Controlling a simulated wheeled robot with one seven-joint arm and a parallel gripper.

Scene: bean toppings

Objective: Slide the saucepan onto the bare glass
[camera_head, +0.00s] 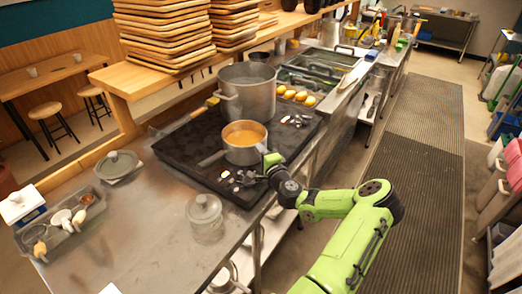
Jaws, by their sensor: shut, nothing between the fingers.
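The saucepan (242,152) is a grey metal pan holding an orange liquid, upright on the dark glass stovetop (190,148) with its handle pointing to the lower left. A large grey stockpot (247,97) stands just behind it on the same dark surface. Bare dark glass shows to the left of both. My gripper (262,172) is at the saucepan's near right side, low and close to the wall. It is shut and holds nothing. Whether it touches the saucepan cannot be told at this size.
White spoon-like pieces lie on the glass front (236,180) and beside the stockpot (297,120). A lidded jar (205,218) stands on the steel counter in front. Yellow items (296,95) sit behind right. A lidded dish (118,165) and a tray (64,230) are left.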

